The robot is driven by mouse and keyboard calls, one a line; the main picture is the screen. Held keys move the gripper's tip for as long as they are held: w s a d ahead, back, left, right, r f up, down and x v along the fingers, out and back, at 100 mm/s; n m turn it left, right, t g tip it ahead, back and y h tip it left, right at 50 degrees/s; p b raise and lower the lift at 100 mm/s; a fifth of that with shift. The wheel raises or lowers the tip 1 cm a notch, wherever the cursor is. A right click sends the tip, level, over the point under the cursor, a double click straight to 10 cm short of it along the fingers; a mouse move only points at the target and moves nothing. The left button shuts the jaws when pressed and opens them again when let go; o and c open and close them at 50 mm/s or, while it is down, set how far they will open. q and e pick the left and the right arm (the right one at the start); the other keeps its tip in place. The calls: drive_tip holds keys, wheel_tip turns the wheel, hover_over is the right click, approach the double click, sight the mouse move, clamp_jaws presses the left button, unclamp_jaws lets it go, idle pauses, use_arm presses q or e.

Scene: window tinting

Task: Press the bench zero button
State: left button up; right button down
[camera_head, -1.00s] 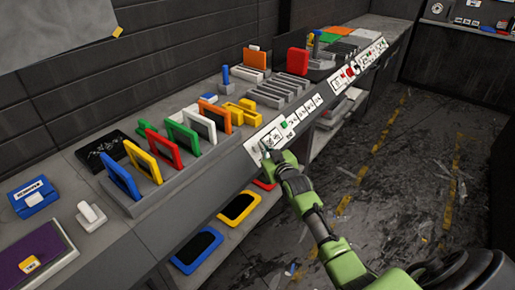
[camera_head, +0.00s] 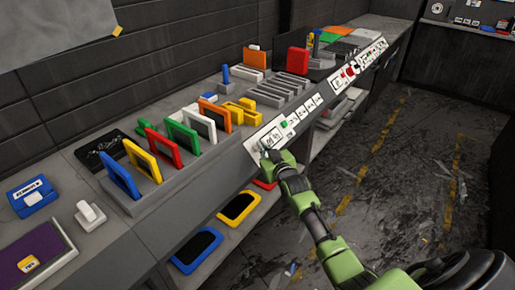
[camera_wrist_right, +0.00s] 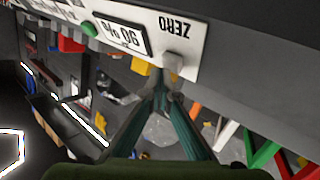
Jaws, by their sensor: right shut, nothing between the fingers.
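The zero button is a small pale block (camera_wrist_right: 173,63) beside the printed word ZERO on the white panel, upside down in the right wrist view. A dark-framed display (camera_wrist_right: 122,38) reading what looks like "90 %" sits beside it. The panel (camera_head: 252,149) runs along the bench's sloping front in the head view. My right gripper (camera_head: 265,153) is shut and empty at the panel's near end. In the right wrist view its fingertips (camera_wrist_right: 161,90) appear just below the button; I cannot tell whether they touch. My left gripper is not in view.
A green button (camera_wrist_right: 88,29) sits beyond the display. Colored frames stand in a grey rack (camera_head: 150,190) on the bench top. A blue-rimmed tray (camera_head: 198,250) and a yellow-rimmed tray (camera_head: 239,207) lie on the shelf below. The floor (camera_head: 395,190) to the right is mostly open.

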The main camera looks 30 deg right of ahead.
drive_tip(key=shift+w+a+f+b, duration=0.15)
drive_tip(key=shift+w+f+b, duration=0.15)
drive_tip(key=shift+f+b, duration=0.1)
idle(0.8)
drive_tip(key=shift+s+r+p, duration=0.3)
drive_tip(key=shift+r+p, duration=0.15)
drive_tip(key=shift+p, duration=0.35)
drive_tip(key=shift+s+d+r, duration=0.2)
drive_tip(key=shift+s+d, duration=0.05)
drive_tip(key=shift+s, duration=0.05)
drive_tip(key=shift+p, duration=0.35)
drive_tip(key=shift+s+r+p, duration=0.1)
drive_tip(key=shift+r+p, duration=0.2)
drive_tip(key=shift+p, duration=0.05)
drive_tip(key=s+r+p, duration=0.1)
drive_tip(key=p, duration=0.1)
drive_tip(key=s+d+r+p, duration=0.1)
drive_tip(key=s+r+p, duration=0.1)
drive_tip(key=shift+d, duration=0.2)
